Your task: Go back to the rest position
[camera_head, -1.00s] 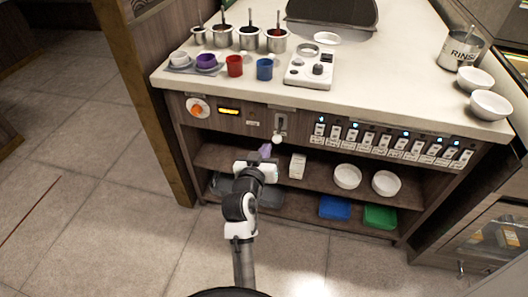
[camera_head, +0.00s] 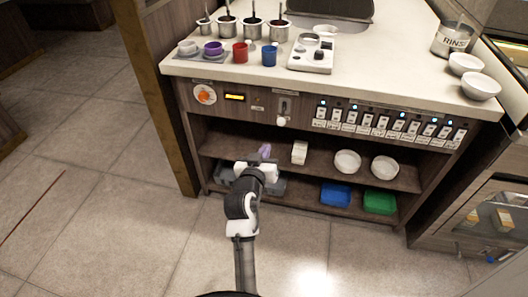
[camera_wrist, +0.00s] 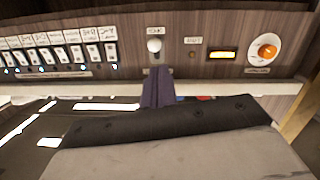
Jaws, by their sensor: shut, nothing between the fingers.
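My gripper (camera_head: 264,151) is in front of the open shelves under the counter, with its purple fingers shut and empty. In the wrist view its fingers (camera_wrist: 157,88) are together, just in front of the panel and below the white lever knob in that picture. The white lever knob (camera_head: 281,121) on the front panel is apart from the fingers in the head view; it also shows in the wrist view (camera_wrist: 154,46). My arm reaches up from the bottom of the head view. Part of the lower shelf is hidden behind my gripper.
The counter (camera_head: 400,82) carries several metal sauce pots, a red cup (camera_head: 240,53), a blue cup (camera_head: 269,56) and white bowls. The panel has an orange dial (camera_head: 204,95) and a row of switches (camera_head: 385,124). Shelves hold bowls and blue and green boxes. The floor (camera_head: 110,200) is clear.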

